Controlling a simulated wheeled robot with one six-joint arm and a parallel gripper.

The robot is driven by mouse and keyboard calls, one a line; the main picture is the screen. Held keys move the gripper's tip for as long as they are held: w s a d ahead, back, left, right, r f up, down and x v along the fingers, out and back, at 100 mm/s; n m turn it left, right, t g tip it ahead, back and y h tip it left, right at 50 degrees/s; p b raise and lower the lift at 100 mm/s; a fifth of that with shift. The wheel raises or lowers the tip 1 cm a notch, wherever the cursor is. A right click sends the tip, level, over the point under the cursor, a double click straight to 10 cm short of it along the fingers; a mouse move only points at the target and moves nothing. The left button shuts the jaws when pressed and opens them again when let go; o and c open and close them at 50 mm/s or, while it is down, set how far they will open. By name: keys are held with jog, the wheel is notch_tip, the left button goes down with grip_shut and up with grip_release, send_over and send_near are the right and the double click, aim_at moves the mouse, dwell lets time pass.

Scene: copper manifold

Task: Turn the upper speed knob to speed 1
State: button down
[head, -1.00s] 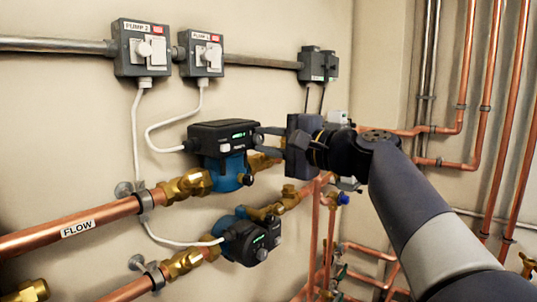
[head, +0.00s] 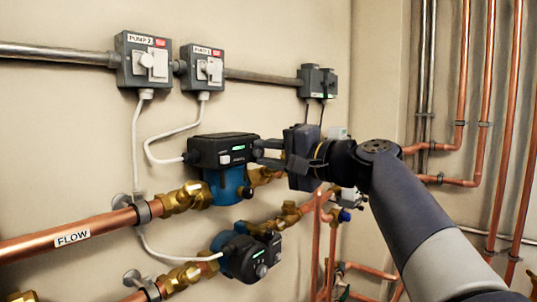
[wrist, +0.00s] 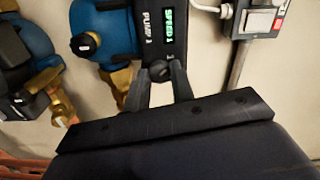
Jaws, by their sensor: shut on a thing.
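The upper pump has a blue body (head: 228,187) and a black control head (head: 222,150) with a small green display, left of my gripper in the head view. In the wrist view its black face shows a lit green display (wrist: 169,24) reading SPEED and a digit too small to be sure of, beside a PUMP 1 label. The dark round upper speed knob (wrist: 160,70) sits at the end of this face. My gripper (wrist: 158,84) is shut on the knob, one finger on each side. In the head view my gripper (head: 262,152) reaches it from the right and hides it.
The lower pump (head: 250,257), with its own knob, sits close below. The copper FLOW pipe (head: 75,237) and brass fittings flank the pumps. Two grey switch boxes (head: 145,62) (head: 203,68) and white cables are above. Copper pipes (head: 487,90) run down the right wall.

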jog(key=c, duration=1.2)
grip_release()
jog(key=shift+d, duration=0.15)
jog(key=v, duration=1)
jog(key=shift+s+d, duration=0.2)
jog(key=shift+s, duration=0.05)
jog(key=x, duration=1.1)
jog(key=shift+d, duration=0.1)
